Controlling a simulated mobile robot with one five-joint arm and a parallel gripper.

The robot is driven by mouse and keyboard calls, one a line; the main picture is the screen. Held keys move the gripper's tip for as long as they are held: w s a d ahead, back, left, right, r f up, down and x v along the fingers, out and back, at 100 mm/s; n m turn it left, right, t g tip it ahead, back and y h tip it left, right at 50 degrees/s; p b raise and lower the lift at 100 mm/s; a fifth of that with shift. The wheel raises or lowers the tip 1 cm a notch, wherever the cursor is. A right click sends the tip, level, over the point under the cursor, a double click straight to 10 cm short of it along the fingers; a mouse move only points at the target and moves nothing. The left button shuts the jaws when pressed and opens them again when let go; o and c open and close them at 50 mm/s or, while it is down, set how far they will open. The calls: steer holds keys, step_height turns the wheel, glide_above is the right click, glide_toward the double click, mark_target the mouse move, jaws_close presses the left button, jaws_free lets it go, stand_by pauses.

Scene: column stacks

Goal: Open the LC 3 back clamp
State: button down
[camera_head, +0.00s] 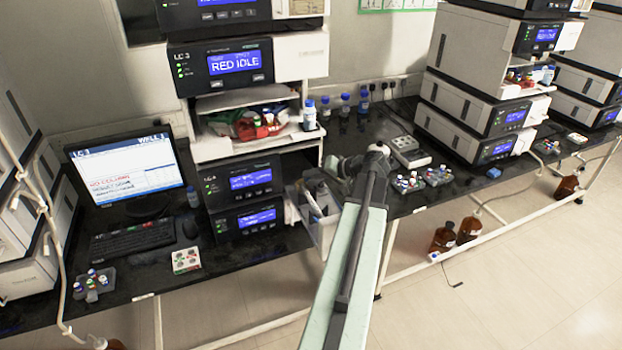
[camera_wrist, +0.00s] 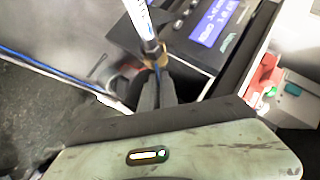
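The LC 3 stack (camera_head: 222,62) stands left of centre in the head view, its upper display reading "RED IDLE". An open light tray (camera_head: 318,222) with a few items juts out at its lower right. My gripper end is by that tray, and its fingertips are too small to make out there. In the wrist view, my gripper's grey fingers (camera_wrist: 157,88) are close together. A white and blue tube (camera_wrist: 140,18) with a brass-coloured end (camera_wrist: 153,59) meets or overlaps the fingertips. I cannot tell whether they grip it. I cannot make out the back clamp.
A monitor (camera_head: 125,170) at left shows "LC 3" and "NO COLUMN". Vial racks (camera_head: 92,285) and (camera_head: 408,182) sit on the dark bench. Bottles and a red item (camera_head: 255,128) fill a stack shelf. Another stack (camera_head: 470,115) stands right. Brown bottles (camera_head: 445,238) are on a low rail.

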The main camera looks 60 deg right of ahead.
steer(key=c, duration=1.6)
jaws_free()
steer(key=p+v, duration=0.4)
steer(key=v, duration=0.3)
steer(key=shift+s+r, duration=0.2)
steer(key=shift+s, duration=0.15)
